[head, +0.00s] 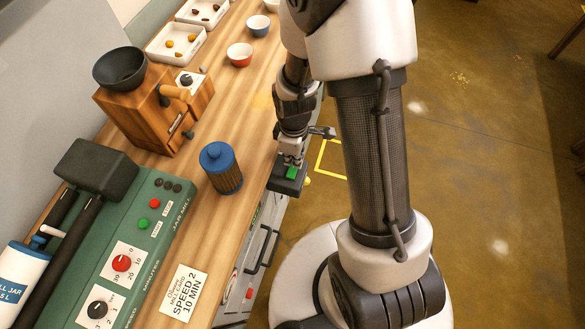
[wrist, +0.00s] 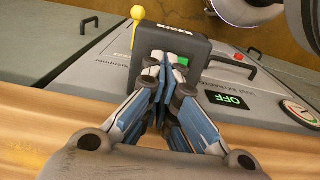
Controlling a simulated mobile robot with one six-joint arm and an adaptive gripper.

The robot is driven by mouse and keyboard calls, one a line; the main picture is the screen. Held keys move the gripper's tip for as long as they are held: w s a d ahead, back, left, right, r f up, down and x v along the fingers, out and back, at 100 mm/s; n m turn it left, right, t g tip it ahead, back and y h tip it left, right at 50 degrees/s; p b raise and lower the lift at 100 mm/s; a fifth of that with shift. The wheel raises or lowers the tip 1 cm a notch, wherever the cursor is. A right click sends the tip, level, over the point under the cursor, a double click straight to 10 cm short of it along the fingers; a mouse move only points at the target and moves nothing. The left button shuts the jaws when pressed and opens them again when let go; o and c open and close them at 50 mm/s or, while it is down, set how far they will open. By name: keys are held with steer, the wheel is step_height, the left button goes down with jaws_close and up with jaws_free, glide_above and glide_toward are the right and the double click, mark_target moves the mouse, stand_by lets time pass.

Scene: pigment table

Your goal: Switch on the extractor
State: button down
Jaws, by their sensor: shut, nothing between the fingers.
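The dust extractor (wrist: 255,85) is a grey cabinet below the table edge. Its dark display (wrist: 230,99) reads OFF in the wrist view. A black switch box (wrist: 205,47) with a green button (wrist: 183,61) sits at the cabinet; the box also shows in the head view (head: 288,187), with the green button on its face (head: 291,173). My gripper (head: 291,161) is shut and empty, its fingertips at the box close beside the green button. In the wrist view the closed fingers (wrist: 165,64) cover part of the box. I cannot tell whether they touch the button.
A yellow-knobbed lever (wrist: 137,14) stands beside the box. A round gauge (wrist: 299,113) is right of the display. On the wooden table are a blue-lidded jar (head: 218,168), a wooden grinder (head: 135,110), a green jar mill (head: 130,230) and a speed card (head: 183,291). Floor at right is open.

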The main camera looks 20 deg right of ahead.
steer(key=shift+f+b, duration=0.8)
steer(key=shift+f, duration=0.3)
stand_by(0.4)
steer(key=shift+r, duration=0.1)
steer(key=shift+r+p, duration=2.8)
steer(key=shift+r, duration=0.7)
step_height(320, 180, up, 10)
steer(key=m+t, duration=0.1)
steer(key=m, duration=0.1)
steer(key=s+r+m+t, duration=0.3)
steer(key=s+r+m, duration=0.5)
steer(key=s+r, duration=0.7)
step_height(320, 180, up, 3)
steer(key=shift+r+m+t, duration=0.2)
steer(key=shift+m+t, duration=0.1)
steer(key=shift+m, duration=0.1)
